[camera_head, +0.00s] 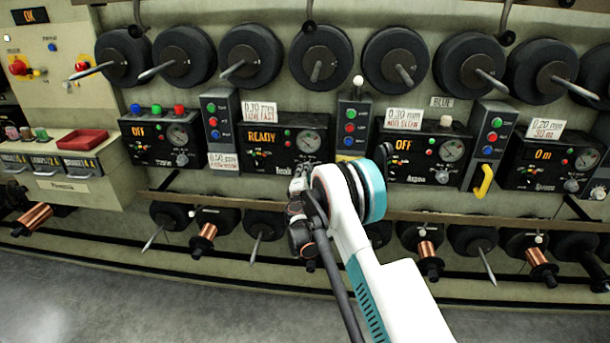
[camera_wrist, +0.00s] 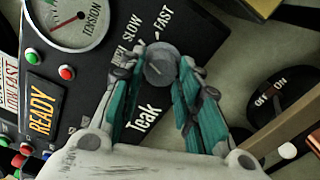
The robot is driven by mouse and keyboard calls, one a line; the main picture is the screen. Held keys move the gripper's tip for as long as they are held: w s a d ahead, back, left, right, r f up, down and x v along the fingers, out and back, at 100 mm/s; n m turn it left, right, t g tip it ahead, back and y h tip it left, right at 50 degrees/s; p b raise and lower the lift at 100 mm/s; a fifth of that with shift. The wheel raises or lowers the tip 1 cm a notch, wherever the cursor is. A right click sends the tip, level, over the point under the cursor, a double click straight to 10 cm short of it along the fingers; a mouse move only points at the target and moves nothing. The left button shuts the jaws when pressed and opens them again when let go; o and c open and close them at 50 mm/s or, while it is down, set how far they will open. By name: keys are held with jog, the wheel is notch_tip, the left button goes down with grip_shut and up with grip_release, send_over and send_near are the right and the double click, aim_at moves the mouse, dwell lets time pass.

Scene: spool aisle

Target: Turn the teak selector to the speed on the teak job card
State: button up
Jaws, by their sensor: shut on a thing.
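The teak selector is a round grey knob (camera_wrist: 161,68) on the black Teak panel (camera_head: 262,146), in the upper middle of the wrist view. My gripper (camera_wrist: 162,70) is shut on it, one finger on each side. In the head view my gripper (camera_head: 300,182) covers the knob. SLOW and FAST are printed above it, with another label partly hidden at left. I cannot tell which mark the knob points to. A white card (camera_head: 259,111) above the panel shows 0.10 mm and FAST; its edge shows in the wrist view (camera_wrist: 9,85). The panel display reads READY (camera_head: 263,138).
Another card (camera_head: 224,161), 0.50 mm, hangs at the panel's lower left. A switch box (camera_head: 353,126) stands at its right, then another panel (camera_head: 411,150) reading OFF. Black spools project above. A ledge (camera_head: 450,216) runs below. A black ON-marked part (camera_wrist: 279,92) lies right of my gripper.

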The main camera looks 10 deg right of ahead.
jog(key=shift+m, duration=3.7)
jog(key=o, duration=1.1)
jog(key=shift+c, duration=0.2)
jog(key=v, duration=1.2)
jog(key=shift+r, duration=0.1)
